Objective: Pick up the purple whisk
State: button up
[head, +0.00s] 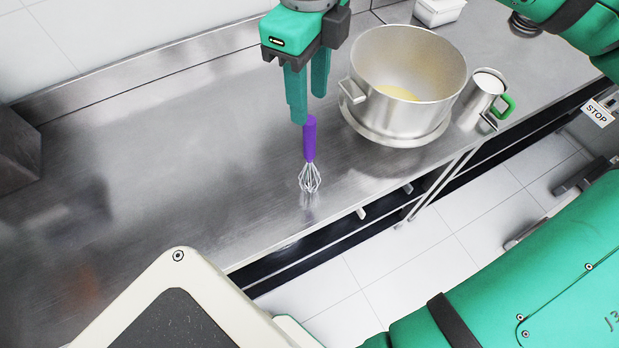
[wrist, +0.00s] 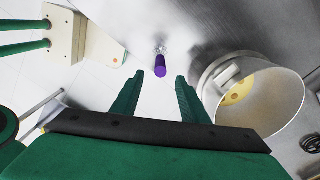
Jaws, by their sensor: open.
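The purple whisk (head: 309,140) has a purple handle and a metal wire head that points toward the table's front edge in the head view. In the wrist view its purple handle (wrist: 161,66) shows small, just beyond and between the fingertips. My gripper (head: 308,110) is open and empty, fingers pointing down over the handle end in the head view. In the wrist view my gripper (wrist: 160,74) has its two green fingers apart on either side of the handle's line. I cannot tell the exact height of the fingertips above the handle.
A large steel bowl (head: 433,60) with yellow contents stands close to the right of my gripper. A steel jug with a green handle (head: 485,92) stands right of it. A white container (head: 438,11) is at the back. The steel counter (head: 170,150) is clear to the left.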

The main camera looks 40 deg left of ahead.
aim_at(309, 135)
notch_tip(309, 135, down, 11)
jog(key=shift+r, duration=0.2)
dwell(0.4)
jog(key=shift+c, duration=0.2)
grip_shut()
